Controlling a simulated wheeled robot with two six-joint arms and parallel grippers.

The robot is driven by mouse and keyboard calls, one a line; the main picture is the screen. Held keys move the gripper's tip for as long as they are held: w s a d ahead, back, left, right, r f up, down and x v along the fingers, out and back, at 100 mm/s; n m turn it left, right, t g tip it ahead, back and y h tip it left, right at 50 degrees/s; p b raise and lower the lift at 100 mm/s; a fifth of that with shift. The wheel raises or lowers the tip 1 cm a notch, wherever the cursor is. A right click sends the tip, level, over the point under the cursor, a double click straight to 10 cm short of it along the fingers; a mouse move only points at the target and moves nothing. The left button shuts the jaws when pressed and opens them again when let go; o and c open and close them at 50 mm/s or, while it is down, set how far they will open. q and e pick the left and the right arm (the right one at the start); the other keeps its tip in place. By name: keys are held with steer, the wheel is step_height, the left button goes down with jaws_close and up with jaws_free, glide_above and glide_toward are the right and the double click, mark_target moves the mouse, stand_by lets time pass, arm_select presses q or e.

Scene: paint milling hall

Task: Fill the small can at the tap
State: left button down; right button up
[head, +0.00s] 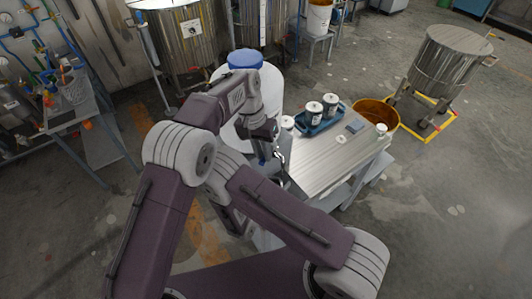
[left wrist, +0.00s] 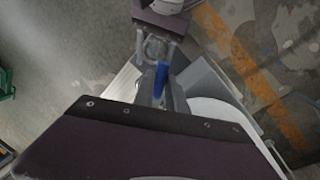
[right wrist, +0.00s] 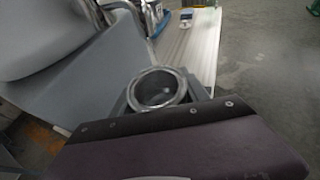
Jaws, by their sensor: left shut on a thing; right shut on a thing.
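A white drum (head: 262,92) with a blue lid stands behind my arms in the head view. In the left wrist view a blue tap handle (left wrist: 161,80) shows between the fingers of my left gripper (left wrist: 160,92), which is shut on it. My right gripper (right wrist: 157,100) is shut on a small open metal can (right wrist: 158,88), held upright. Its rim also shows in the left wrist view (left wrist: 154,47), close to the blue handle. The can's inside looks grey; I cannot tell whether liquid is in it. The spout is not clearly visible.
A metal-topped bench (head: 340,160) is right of the drum. On it are a blue tray (head: 320,122) with cans and a small white-topped jar (head: 381,130). An orange tub (head: 372,109) is behind it. A steel vessel (head: 447,60) stands at the right; the floor in front is open.

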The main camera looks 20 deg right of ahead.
arm_select(q)
steer(key=shift+w+r, duration=0.15)
steer(key=shift+w, duration=0.05)
stand_by(0.3)
steer(key=c, duration=1.3)
jaws_free()
steer(key=shift+c, duration=0.2)
